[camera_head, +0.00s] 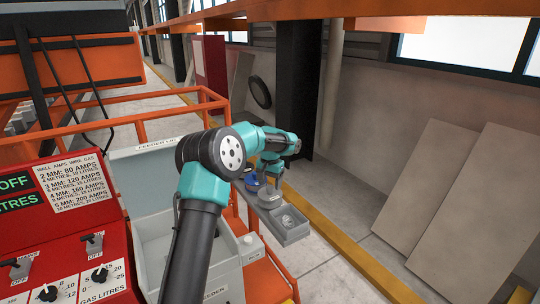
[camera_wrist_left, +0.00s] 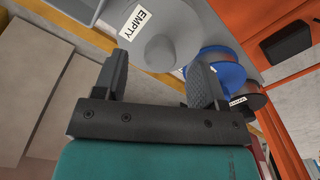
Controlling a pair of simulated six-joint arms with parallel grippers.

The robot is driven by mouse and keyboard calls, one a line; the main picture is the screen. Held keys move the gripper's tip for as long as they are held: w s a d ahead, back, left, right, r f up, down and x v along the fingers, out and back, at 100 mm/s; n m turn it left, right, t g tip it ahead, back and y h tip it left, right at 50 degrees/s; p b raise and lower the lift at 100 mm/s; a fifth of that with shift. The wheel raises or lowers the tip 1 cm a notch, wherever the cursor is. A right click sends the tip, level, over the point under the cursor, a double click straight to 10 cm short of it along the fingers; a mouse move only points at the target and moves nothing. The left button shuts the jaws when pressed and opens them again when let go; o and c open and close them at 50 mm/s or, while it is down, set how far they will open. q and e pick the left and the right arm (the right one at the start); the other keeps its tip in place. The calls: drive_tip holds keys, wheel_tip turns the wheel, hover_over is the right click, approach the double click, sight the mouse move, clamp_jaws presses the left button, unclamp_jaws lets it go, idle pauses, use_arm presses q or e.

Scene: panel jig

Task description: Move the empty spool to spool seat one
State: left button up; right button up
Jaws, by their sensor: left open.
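The empty spool (camera_wrist_left: 186,22) is grey and carries a white label reading EMPTY; it fills the top of the left wrist view. Its round hub shows just beyond and between my left fingertips. My left gripper (camera_wrist_left: 160,62) is open with nothing held, its two dark fingers spread. In the head view the left gripper (camera_head: 270,172) is above the grey spool tray (camera_head: 292,238), and its fingers are too small there to judge. I cannot identify spool seat one in either view. My right gripper is not in view.
A blue spool (camera_wrist_left: 220,66) and a dark labelled spool (camera_wrist_left: 242,104) are beside the empty one. A grey feeder box (camera_head: 150,232) and a red welder panel (camera_head: 85,262) stand at left. Orange rails border the area. Panels (camera_head: 430,185) lean against the wall.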

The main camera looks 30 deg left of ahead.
use_arm(q)
wheel_tip(320, 180, up, 15)
drive_tip(key=shift+f, duration=0.15)
idle(1.3)
